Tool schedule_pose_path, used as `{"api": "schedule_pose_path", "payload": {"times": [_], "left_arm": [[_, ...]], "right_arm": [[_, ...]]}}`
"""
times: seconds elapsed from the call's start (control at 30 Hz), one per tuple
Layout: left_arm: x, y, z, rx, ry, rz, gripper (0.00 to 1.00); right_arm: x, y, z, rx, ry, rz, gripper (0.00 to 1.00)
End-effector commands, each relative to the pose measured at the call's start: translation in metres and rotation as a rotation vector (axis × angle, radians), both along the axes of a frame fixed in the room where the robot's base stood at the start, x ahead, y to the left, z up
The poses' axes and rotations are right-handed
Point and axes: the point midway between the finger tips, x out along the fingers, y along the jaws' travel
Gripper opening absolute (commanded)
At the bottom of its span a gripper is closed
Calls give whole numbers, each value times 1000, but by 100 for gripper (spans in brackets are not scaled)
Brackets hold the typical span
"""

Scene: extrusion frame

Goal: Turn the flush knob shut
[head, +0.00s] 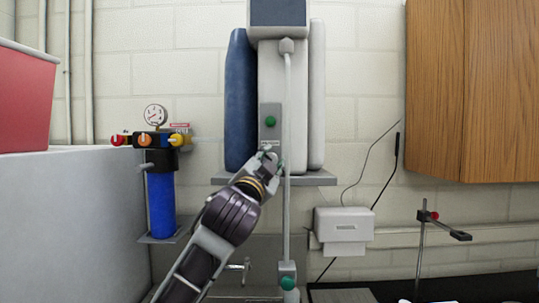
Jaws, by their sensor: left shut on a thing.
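My left gripper (270,158) reaches up from the bottom of the head view to the lower front of a wall-mounted unit with a white middle column. It is shut on a small knob just below a grey plate, which I take to be the flush knob. The fingers hide nearly all of this knob, so its turn angle cannot be told. A green round knob (270,121) sits on the grey plate (270,108) just above the gripper. Another green knob (289,283) is at the foot of the vertical pipe. My right gripper is not in view.
A thin vertical pipe (287,220) runs close to the right of my gripper. A blue cylinder (240,100) stands to the left on a grey shelf (315,178). A gauge manifold (155,139), a white dispenser (343,231) and a wooden cabinet (470,90) are further off.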

Motion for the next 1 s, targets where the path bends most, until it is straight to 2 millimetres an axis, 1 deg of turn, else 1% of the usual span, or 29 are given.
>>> {"api": "schedule_pose_path", "payload": {"times": [0.03, 0.1, 0.4, 0.7, 1.0], "left_arm": [[1, 1, 2, 37, 3, 2, 11], [1, 0, 2, 87, 4, 2, 11], [1, 1, 2, 321, 2, 2, 11], [0, 1, 2, 581, 1, 0, 11], [0, 1, 2, 761, 2, 1, 11]], "right_arm": [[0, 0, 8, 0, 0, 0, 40], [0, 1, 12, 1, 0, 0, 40], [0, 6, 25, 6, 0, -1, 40], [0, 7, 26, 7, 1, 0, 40], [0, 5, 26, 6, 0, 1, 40]]}}
